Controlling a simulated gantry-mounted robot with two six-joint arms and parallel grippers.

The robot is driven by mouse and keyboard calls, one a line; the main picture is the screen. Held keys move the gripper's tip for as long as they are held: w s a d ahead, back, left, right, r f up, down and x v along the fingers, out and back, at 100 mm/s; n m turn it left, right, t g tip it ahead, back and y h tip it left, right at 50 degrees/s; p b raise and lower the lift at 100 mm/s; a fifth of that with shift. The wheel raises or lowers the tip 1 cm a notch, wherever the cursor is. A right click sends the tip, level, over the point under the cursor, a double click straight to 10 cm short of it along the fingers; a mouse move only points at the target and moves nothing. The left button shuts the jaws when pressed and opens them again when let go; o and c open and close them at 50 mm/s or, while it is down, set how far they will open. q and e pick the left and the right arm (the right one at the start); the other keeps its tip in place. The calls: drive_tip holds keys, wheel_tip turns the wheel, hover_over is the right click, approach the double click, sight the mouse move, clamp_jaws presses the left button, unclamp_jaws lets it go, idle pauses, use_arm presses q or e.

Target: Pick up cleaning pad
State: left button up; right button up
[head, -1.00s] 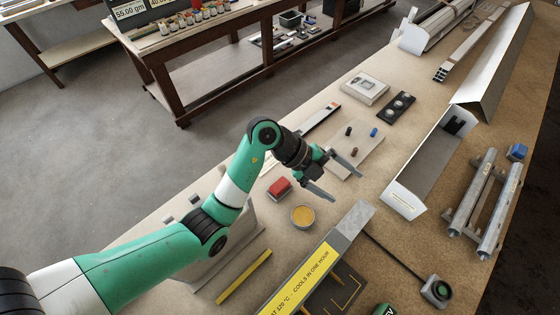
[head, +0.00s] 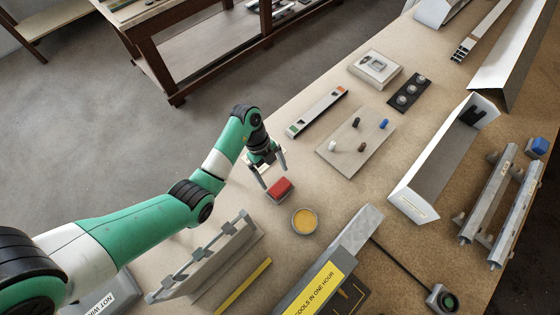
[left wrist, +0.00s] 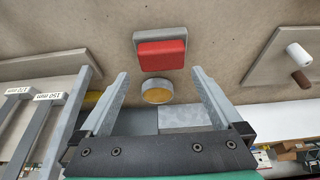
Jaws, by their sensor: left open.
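The cleaning pad appears to be the red block with a grey base (head: 280,189) on the worktable, beside a round tin with yellow contents (head: 304,221). My left gripper (head: 273,174) is open and empty, pointing down right by the pad on its far side in the head view. In the left wrist view the pad (left wrist: 161,54) lies beyond the fingertips, roughly centred between the two open fingers (left wrist: 160,76). The tin (left wrist: 157,91) shows nearer, between the fingers. The pad is not held. My right gripper is not in view.
A slotted grey rack (head: 215,258) stands left of the tin. A grey bar with a yellow label (head: 330,275) lies at the front. A board with small pegs (head: 357,140) and a level (head: 318,113) lie beyond the pad. Bare tabletop surrounds the pad.

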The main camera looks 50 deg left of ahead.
sight(280, 186)
use_arm(q)
drive_tip(key=shift+d+f, duration=0.25)
drive_tip(key=shift+f, duration=0.3)
drive_tip(key=b+x, duration=0.2)
drive_tip(key=x, duration=0.2)
drive_tip(key=shift+w+f, duration=0.15)
drive_tip(key=shift+f, duration=0.1)
drive_tip(key=shift+d+f, duration=0.15)
drive_tip(key=shift+f, duration=0.2)
drive_tip(key=shift+c, duration=0.3)
drive_tip(key=shift+r, duration=0.1)
drive_tip(key=c, duration=1)
